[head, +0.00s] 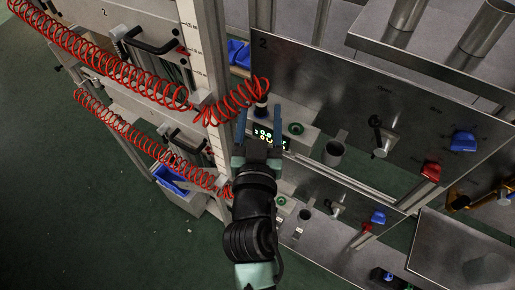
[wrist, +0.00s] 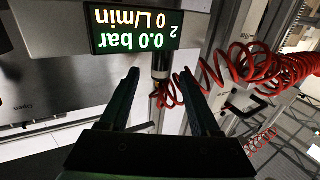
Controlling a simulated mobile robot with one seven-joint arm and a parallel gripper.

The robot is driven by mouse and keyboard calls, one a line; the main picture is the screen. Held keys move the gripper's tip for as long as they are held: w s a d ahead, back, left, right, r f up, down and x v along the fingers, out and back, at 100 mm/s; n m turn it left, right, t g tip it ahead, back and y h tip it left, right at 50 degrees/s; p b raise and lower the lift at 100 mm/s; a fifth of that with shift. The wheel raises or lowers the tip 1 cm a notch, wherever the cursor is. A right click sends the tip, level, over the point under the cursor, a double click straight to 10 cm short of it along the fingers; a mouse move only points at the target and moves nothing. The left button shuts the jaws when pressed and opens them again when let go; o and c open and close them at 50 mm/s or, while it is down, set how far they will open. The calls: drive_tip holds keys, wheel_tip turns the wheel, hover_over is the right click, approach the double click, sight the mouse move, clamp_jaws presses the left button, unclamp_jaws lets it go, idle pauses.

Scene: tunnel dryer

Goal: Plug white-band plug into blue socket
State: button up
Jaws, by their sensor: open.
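My gripper (head: 260,122) is open, its two fingers pointing away from my body beside the upright post. A dark plug (head: 262,101) with a pale band hangs at the end of the upper red coiled hose, just ahead of the fingertips. In the wrist view the plug (wrist: 160,66) shows between and beyond the open fingers (wrist: 160,74), apart from both. Blue parts show on the upper panel (head: 463,141) and the lower panel (head: 378,217); I cannot tell whether either is the blue socket.
A lit display (wrist: 138,27) reads 0.0 bar and 0 L/min, close to the fingers. Red coiled hoses (head: 120,70) hang at left. A steel panel (head: 330,90) marked 2 carries a red part (head: 430,171) and handles. Green floor (head: 90,200) is open at lower left.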

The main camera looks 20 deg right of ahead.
drive_tip(key=b+v, duration=0.3)
drive_tip(key=v, duration=0.6)
drive_tip(key=shift+w+r, duration=0.1)
